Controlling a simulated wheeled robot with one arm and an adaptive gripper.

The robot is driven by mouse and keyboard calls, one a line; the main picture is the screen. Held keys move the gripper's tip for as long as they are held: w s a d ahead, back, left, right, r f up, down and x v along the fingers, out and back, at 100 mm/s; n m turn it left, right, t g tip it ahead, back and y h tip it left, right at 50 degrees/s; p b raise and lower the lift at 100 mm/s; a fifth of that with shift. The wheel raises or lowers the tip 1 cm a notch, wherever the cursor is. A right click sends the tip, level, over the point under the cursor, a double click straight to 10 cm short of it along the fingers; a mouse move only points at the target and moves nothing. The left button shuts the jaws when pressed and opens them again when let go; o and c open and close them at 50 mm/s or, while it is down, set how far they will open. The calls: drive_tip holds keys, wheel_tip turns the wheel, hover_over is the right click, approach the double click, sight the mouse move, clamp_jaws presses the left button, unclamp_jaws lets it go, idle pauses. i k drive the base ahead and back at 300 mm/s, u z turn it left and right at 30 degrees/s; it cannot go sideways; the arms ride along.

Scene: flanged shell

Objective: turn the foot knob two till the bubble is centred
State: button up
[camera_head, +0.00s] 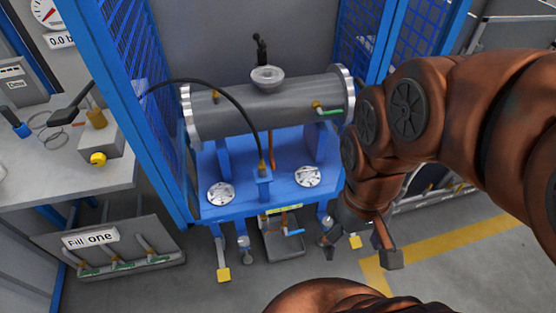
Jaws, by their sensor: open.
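A grey flanged shell (265,107) lies across a blue stand (240,207). Under the stand's front edge are grey feet, one at the left (243,243) and one nearer my gripper (327,222). No number shows on them, so I cannot tell which is foot knob two. A small yellow-green strip (285,210) sits on the stand's front edge; I cannot tell whether it is the level, and no bubble can be made out. My gripper (360,256) is open, pointing down at the right front of the stand.
Blue mesh panels (123,70) flank the stand. A grey bench (60,165) stands at the left, above a rack labelled "Fill one" (110,250).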

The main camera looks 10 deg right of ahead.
sight(327, 221)
drive_tip(key=u, duration=0.05)
drive_tip(key=k, duration=1.2)
drive_tip(key=z, duration=0.65)
